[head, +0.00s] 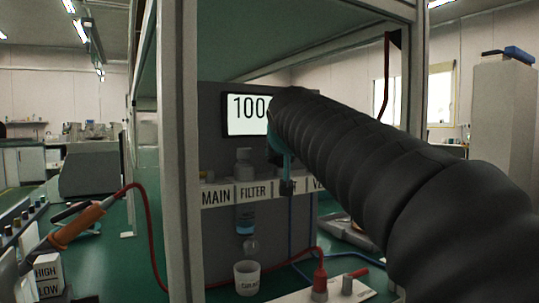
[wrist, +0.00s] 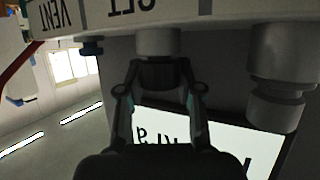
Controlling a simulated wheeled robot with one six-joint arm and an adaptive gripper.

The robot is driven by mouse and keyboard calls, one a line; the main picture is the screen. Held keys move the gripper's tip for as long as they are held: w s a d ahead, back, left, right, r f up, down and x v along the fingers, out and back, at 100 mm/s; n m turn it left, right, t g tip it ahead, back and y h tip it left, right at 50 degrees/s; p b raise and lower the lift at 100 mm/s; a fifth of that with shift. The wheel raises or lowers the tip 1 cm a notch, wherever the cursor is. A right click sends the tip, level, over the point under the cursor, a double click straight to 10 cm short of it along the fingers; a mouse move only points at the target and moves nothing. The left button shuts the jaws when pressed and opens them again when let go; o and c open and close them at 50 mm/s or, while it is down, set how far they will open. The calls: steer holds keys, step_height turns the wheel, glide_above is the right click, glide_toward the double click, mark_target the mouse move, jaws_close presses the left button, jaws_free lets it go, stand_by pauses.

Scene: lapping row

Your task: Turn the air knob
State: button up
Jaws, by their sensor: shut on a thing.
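In the wrist view, which looks upside down, a pale round knob (wrist: 157,42) sits at the SET label (wrist: 133,7). My gripper (wrist: 158,72) is shut on this knob, with one finger on each side of its dark lower part. In the head view my gripper (head: 285,180) is at the panel, right of the FILTER label (head: 253,191), partly hidden by my dark ribbed arm. The display (head: 247,114) above reads 100 and maybe more, its right end covered by my arm. The knob is hidden in the head view.
A larger pale fitting (wrist: 281,75) stands beside the knob in the wrist view. A frame post (head: 180,150) stands left of the panel. A white cup (head: 247,278) and a red hose (head: 145,210) are below and left. Blue tubing hangs under the panel.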

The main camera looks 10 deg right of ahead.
steer(key=shift+f+m+g+h+b, duration=0.1)
steer(key=shift+m+g+h+b, duration=0.85)
steer(key=shift+m+h, duration=1.35)
steer(key=shift+h, duration=0.4)
steer(key=o, duration=1.2)
steer(key=shift+y, duration=0.3)
steer(key=shift+d+r+n+t+y+p, duration=0.1)
steer(key=shift+r+n+t+y+p, duration=0.1)
steer(key=shift+n+t+y+p, duration=0.55)
steer(key=shift+f+n+t+y+p, duration=0.1)
steer(key=shift+n+t+y+p, duration=0.25)
steer(key=shift+n+y, duration=1.65)
steer(key=shift+y, duration=0.35)
